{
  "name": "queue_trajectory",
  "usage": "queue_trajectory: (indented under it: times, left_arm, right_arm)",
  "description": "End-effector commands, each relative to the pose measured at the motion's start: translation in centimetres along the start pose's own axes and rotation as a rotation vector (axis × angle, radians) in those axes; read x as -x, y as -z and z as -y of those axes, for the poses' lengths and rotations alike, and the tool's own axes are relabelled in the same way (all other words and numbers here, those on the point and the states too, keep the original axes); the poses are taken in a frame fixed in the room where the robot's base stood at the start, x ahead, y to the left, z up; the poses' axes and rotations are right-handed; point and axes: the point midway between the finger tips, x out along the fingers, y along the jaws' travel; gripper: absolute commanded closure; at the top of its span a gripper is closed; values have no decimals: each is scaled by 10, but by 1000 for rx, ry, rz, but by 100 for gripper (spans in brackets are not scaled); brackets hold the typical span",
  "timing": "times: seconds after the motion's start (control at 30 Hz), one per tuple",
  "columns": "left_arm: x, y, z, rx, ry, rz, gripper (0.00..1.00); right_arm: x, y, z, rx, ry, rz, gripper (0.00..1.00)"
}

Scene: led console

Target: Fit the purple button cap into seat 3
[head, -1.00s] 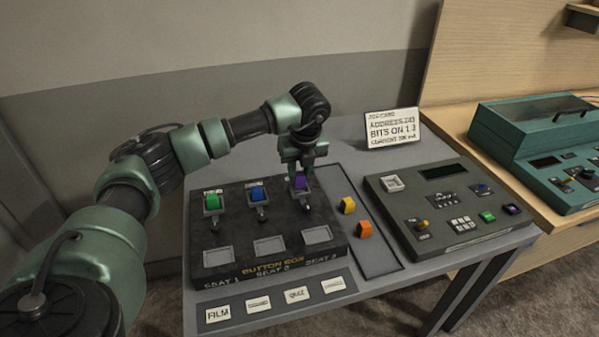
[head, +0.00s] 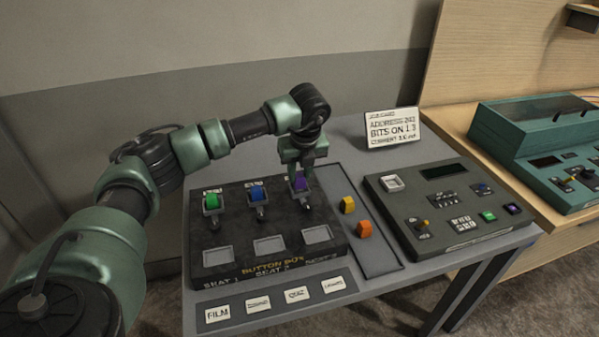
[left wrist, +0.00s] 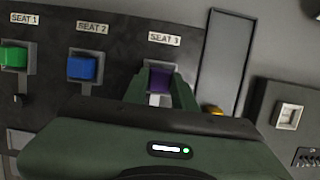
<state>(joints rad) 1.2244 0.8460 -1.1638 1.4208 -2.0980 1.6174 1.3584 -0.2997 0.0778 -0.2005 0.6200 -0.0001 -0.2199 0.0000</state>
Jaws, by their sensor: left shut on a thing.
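The purple button cap (head: 301,183) is at the third upper place of the black button box (head: 227,240), between the fingers of my left gripper (head: 302,178). In the left wrist view the purple cap (left wrist: 160,79) shows between the fingers, just below the label "SEAT 3" (left wrist: 163,39). The gripper is shut on it and points down. The fingers hide part of the seat, so I cannot tell whether the cap is fully down in it. A green cap (head: 211,202) is in seat 1 and a blue cap (head: 257,194) in seat 2. My right gripper is not in view.
A yellow cap (head: 347,205) and an orange cap (head: 364,229) lie on the dark strip right of the box. A grey console (head: 450,210) stands further right, with a job card (head: 392,129) behind. Label cards (head: 297,295) lie in front. Three lower square recesses are empty.

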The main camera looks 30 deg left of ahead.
Motion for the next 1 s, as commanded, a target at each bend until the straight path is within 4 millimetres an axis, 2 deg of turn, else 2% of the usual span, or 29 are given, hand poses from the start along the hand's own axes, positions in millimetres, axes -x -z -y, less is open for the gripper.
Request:
queue_trajectory:
  times: [1.0]
  left_arm:
    - [-12,4,0,0,0,0,100]
  right_arm:
    - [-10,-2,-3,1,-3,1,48]
